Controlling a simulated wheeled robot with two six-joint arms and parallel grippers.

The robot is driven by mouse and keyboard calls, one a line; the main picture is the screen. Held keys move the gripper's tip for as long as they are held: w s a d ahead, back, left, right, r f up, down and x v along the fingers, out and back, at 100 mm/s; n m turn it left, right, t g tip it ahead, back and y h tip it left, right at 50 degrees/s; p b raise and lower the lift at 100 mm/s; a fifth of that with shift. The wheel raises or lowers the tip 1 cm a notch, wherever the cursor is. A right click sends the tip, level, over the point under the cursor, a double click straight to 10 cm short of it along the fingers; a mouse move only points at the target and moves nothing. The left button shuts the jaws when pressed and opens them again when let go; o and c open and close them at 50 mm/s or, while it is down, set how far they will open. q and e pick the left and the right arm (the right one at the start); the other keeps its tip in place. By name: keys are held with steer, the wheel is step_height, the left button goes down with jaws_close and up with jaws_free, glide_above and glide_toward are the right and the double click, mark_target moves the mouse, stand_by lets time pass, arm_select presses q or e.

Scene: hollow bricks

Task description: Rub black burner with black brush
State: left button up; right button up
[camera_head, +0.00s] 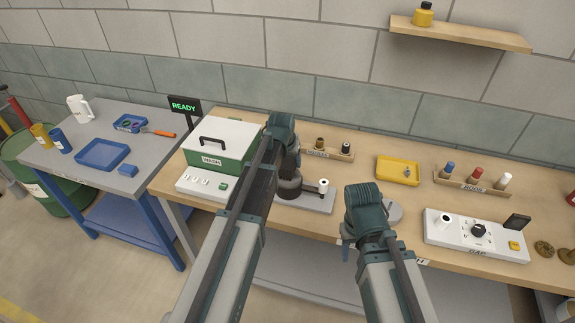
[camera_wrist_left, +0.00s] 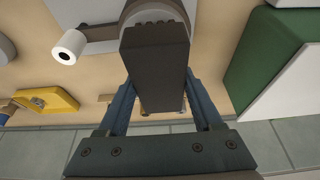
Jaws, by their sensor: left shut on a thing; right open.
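My left gripper (camera_wrist_left: 160,95) is shut on a black block-shaped brush (camera_wrist_left: 155,60), which fills the gap between its fingers in the left wrist view. The round burner (camera_head: 289,190) looks dark in the head view and sits on a grey plate (camera_head: 312,203) with a white knob. In the wrist view part of the burner (camera_wrist_left: 152,9) shows beyond the brush's end. The brush is over or against the burner; I cannot tell if they touch. In the head view the left arm partly hides this spot. My right gripper (camera_head: 347,248) is open, near the table's front edge.
A green box with a white lid (camera_head: 222,142) stands left of the burner. A yellow tray (camera_head: 397,170), a wooden rack (camera_head: 472,184) with coloured pegs and a white control panel (camera_head: 478,234) lie to the right. A grey disc (camera_head: 390,212) is beside my right gripper.

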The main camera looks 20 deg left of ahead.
mark_target(287, 169)
arm_select(q)
steer(key=shift+w, duration=0.9)
steer(key=shift+d, duration=0.15)
steer(key=shift+s+f, duration=0.1)
steer(key=shift+s, duration=1.25)
steer(key=shift+s+a, duration=0.2)
steer(key=shift+s, duration=2)
steer(key=shift+t, duration=0.3)
step_height(287, 169, up, 8)
steer(key=p, duration=0.7)
steer(key=shift+p, duration=0.3)
arm_select(e)
step_height(287, 169, up, 8)
steer(key=s+a, duration=0.1)
steer(key=shift+f, duration=0.25)
arm_select(q)
steer(key=shift+f, duration=0.15)
arm_select(e)
steer(key=shift+f, duration=0.1)
arm_select(q)
steer(key=f+b, duration=0.6)
steer(key=shift+d, duration=0.3)
arm_select(e)
step_height(287, 169, down, 6)
steer(key=shift+r, duration=0.1)
